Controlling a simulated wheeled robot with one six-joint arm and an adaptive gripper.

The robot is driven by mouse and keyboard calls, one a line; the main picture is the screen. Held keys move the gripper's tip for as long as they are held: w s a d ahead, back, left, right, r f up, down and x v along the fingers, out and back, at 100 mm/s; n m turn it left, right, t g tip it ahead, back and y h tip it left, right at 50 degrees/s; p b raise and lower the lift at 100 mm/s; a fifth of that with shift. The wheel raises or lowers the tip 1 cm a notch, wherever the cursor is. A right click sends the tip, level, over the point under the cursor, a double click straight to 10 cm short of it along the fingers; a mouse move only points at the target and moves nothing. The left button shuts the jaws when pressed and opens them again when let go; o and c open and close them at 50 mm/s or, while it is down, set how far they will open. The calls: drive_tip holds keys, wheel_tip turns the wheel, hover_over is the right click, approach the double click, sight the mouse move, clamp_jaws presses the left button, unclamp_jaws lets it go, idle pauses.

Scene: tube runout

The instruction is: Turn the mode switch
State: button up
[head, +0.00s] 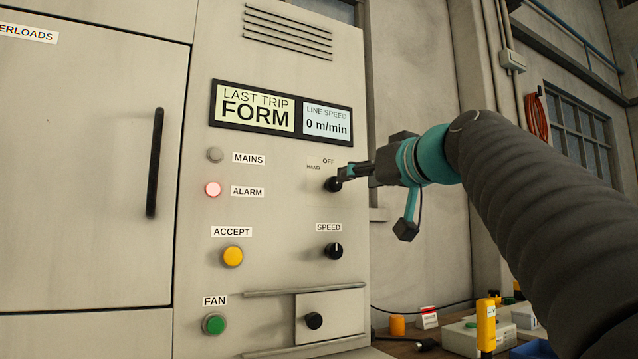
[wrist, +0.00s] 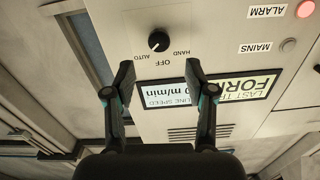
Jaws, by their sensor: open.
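The mode switch is a round black knob (head: 332,185) on the cabinet's right panel, with OFF above it and HAND at its upper left. My gripper (head: 343,173) is at its upper right and hides part of it and the AUTO label. In the wrist view, which is upside down, the mode switch (wrist: 158,41) shows whole with HAND, OFF and AUTO around it.
The display (head: 281,110) reads LAST TRIP FORM and 0 m/min. A lit red ALARM lamp (head: 213,189), yellow ACCEPT button (head: 232,256), green FAN button (head: 214,324) and black SPEED knob (head: 334,251) share the panel. A bench with small items (head: 480,335) stands at lower right.

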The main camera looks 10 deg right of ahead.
sight(336, 184)
drive_tip(key=shift+p+x, duration=2.05)
drive_tip(key=shift+x, duration=1.9)
drive_tip(key=shift+d+f+b, duration=0.1)
drive_tip(key=shift+b, duration=0.25)
drive_tip(key=c, duration=0.9)
